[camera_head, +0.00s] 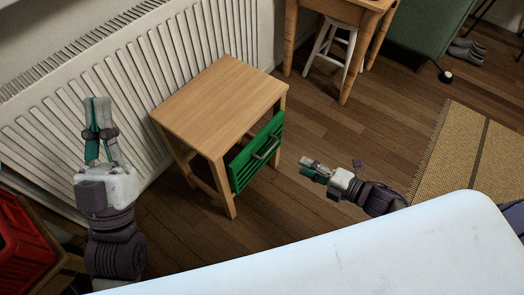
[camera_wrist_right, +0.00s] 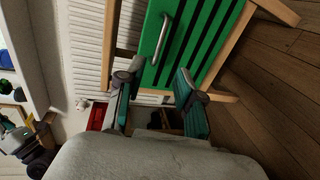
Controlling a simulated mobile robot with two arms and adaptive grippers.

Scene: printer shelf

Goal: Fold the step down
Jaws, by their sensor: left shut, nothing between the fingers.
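The step is a green slatted panel (camera_head: 257,153) with a metal handle (camera_head: 267,148). It stands near upright at the front of a small wooden stool (camera_head: 222,100). In the right wrist view the green panel (camera_wrist_right: 205,35) and its handle (camera_wrist_right: 163,38) are ahead of my fingers. My right gripper (camera_head: 313,170) is to the right of the panel, apart from it; in the wrist view the right gripper (camera_wrist_right: 154,78) is open with nothing between its fingers. My left gripper (camera_head: 98,106) is shut and empty, left of the stool, in front of the radiator.
A white radiator (camera_head: 120,70) runs along the wall behind the stool. A red crate (camera_head: 22,240) is at the lower left. A wooden table (camera_head: 350,12) with a white stool (camera_head: 328,48) stands at the back.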

